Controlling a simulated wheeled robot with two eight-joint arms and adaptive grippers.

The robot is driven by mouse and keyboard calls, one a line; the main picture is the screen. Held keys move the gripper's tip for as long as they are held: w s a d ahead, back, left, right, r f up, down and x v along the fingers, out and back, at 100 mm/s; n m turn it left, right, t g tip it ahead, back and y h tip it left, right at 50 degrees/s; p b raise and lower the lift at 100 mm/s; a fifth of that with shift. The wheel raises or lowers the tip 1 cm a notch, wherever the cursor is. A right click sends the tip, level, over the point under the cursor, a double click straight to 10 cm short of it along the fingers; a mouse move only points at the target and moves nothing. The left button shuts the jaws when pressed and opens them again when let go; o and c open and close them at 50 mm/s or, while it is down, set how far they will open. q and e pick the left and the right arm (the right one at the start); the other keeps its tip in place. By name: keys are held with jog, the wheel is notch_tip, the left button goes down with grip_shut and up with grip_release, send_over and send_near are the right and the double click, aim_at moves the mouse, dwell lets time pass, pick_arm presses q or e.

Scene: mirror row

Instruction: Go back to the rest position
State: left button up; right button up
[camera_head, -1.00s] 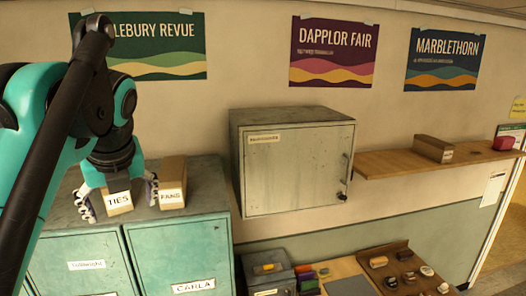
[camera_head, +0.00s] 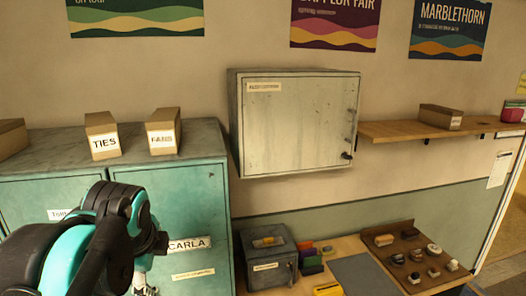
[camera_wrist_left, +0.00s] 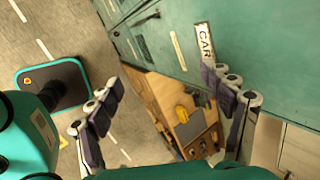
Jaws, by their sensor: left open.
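My left arm comes in at the lower left of the head view, low in front of the teal lockers (camera_head: 205,215). My left gripper (camera_head: 146,285) is mostly hidden behind its own wrist there. In the left wrist view the left gripper (camera_wrist_left: 160,82) has its fingers wide apart with nothing between them. The TIES box (camera_head: 103,137) and the FANS box (camera_head: 163,131) stand apart, side by side on top of the lockers, clear of the gripper. My right gripper is not in view.
A grey wall cabinet (camera_head: 298,122) hangs shut at the centre. A shelf (camera_head: 390,131) with a brown box (camera_head: 440,117) is to its right. Below stand a small grey box (camera_head: 266,258) and a wooden tray (camera_head: 393,268) of small items. Another box (camera_head: 12,138) is at the left edge.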

pick_arm(q)
jog(key=s+d+f+n+b, duration=0.1)
jog(key=s+f+n+b, duration=0.2)
jog(key=f, duration=1.2)
jog(key=s+d+f+n+t+h+b, duration=0.1)
jog(key=f+n+b, duration=0.7)
jog(key=f, duration=0.8)
jog(key=s+d+f+n+h+b, duration=0.1)
jog(key=s+d+f+n+b, duration=0.2)
jog(key=f+b, duration=0.7)
notch_tip(320, 180, down, 6)
jog(key=s+n, duration=0.1)
jog(key=n, duration=0.1)
jog(key=shift+s+f+n, duration=0.15)
jog(key=shift+s+n, duration=0.25)
